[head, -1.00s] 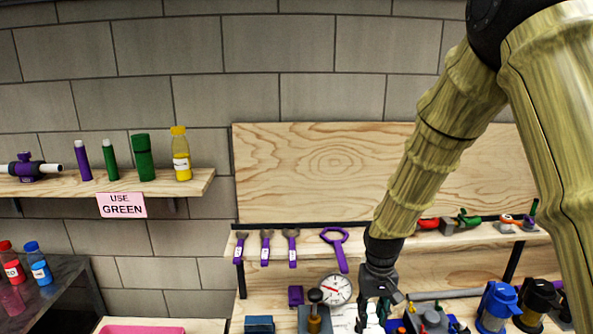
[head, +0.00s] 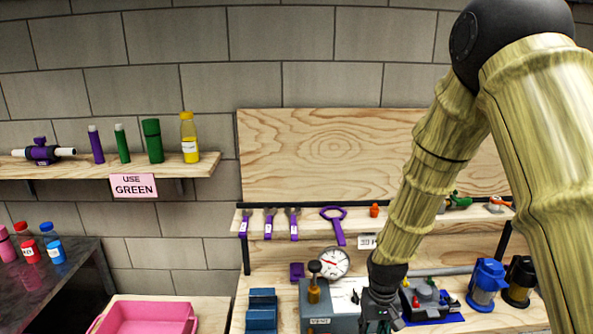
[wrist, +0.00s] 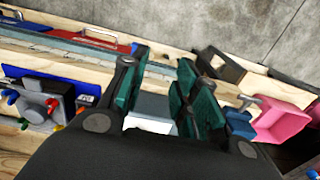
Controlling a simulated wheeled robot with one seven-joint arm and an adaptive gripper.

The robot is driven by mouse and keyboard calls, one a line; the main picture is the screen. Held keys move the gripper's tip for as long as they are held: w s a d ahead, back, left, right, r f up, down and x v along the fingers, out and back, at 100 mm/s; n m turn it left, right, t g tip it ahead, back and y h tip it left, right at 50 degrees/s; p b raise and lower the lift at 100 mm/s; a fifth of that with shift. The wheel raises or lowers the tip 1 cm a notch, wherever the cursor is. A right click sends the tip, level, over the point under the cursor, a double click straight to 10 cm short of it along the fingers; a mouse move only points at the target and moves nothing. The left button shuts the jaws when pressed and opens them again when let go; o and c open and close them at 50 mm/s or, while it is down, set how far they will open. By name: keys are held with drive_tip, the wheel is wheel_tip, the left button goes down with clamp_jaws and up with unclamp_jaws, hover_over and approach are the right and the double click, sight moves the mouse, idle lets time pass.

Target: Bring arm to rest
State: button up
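My arm comes down from the upper right in the head view, its bamboo-patterned links bent at an elbow near the top. My gripper (head: 380,326) hangs low over the workbench (head: 500,318), in front of a grey box with a brass fitting (head: 313,290). The gripper's tips are cut off at the bottom edge of the head view. In the wrist view the dark green fingers (wrist: 165,100) stand apart, with a pale block seen beyond the gap and nothing held.
Right of the gripper are a small device on a blue mat (head: 428,300), a blue filter housing (head: 487,285) and a black one (head: 519,282). A gauge (head: 332,262) stands behind. A pink bin (head: 150,318) is lower left. Wall shelves hold tools and bottles.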

drive_tip(key=s+d+f+b, duration=0.1)
drive_tip(key=s+f, duration=0.5)
drive_tip(key=f, duration=0.3)
drive_tip(key=s+f+b, duration=0.1)
drive_tip(key=s+f, duration=0.5)
drive_tip(key=f, duration=0.3)
drive_tip(key=s+d+f+b, duration=0.1)
drive_tip(key=s+f, duration=0.5)
drive_tip(key=s, duration=0.4)
drive_tip(key=s+d+f+b, duration=0.1)
drive_tip(key=s+f+b, duration=0.1)
drive_tip(key=s+f, duration=0.4)
drive_tip(key=s, duration=0.5)
drive_tip(key=shift+d+m, duration=0.2)
drive_tip(key=shift+m, duration=0.2)
